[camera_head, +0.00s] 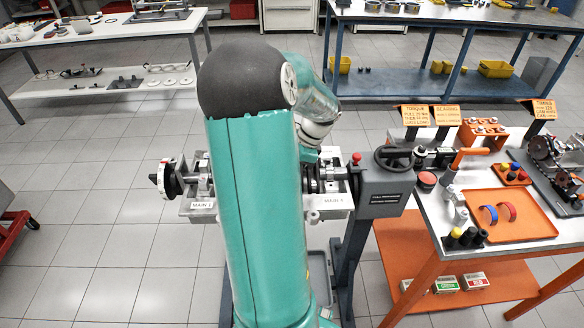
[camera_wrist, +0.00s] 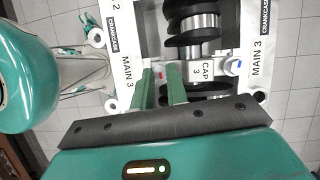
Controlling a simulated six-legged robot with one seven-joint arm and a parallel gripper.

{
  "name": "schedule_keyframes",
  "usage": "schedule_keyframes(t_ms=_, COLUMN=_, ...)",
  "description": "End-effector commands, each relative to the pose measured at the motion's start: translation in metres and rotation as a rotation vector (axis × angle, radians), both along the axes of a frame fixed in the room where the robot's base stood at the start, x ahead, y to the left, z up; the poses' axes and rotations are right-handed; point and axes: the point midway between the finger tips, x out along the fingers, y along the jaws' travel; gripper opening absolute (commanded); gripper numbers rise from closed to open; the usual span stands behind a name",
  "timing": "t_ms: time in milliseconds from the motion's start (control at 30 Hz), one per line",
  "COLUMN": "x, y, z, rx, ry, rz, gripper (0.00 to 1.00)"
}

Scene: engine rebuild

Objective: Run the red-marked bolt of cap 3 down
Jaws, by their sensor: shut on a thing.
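Cap 3 (camera_wrist: 206,69) lies across the dark crankshaft (camera_wrist: 197,24) in the wrist view, between two MAIN 3 labels. My gripper (camera_wrist: 161,72) has its two green fingers on the left end of the cap. A red mark (camera_wrist: 160,75) shows between the fingertips, where they are shut on the red-marked bolt, mostly hidden by the fingers. A blue mark (camera_wrist: 238,63) shows at the cap's right end, apart from the fingers. In the head view my arm hides the gripper, cap 3 and the middle of the crankcase (camera_head: 203,208).
The engine stand has a dark handwheel (camera_head: 394,158) at its right. The bench at right holds an orange tray (camera_head: 487,226) with a blue and a red shell, a red button (camera_head: 427,180) and tools.

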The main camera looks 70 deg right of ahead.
Motion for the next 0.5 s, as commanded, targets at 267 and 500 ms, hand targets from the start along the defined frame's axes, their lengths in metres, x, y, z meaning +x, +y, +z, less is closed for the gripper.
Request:
schedule_keyframes(t_ms=267, x=-0.0018, y=-0.0001, z=0.0016, rx=-0.002, ry=-0.001, rz=-0.084, gripper=0.00)
schedule_keyframes(t_ms=500, x=-0.0020, y=-0.0001, z=0.0016, rx=-0.002, ry=-0.001, rz=-0.097, gripper=0.00)
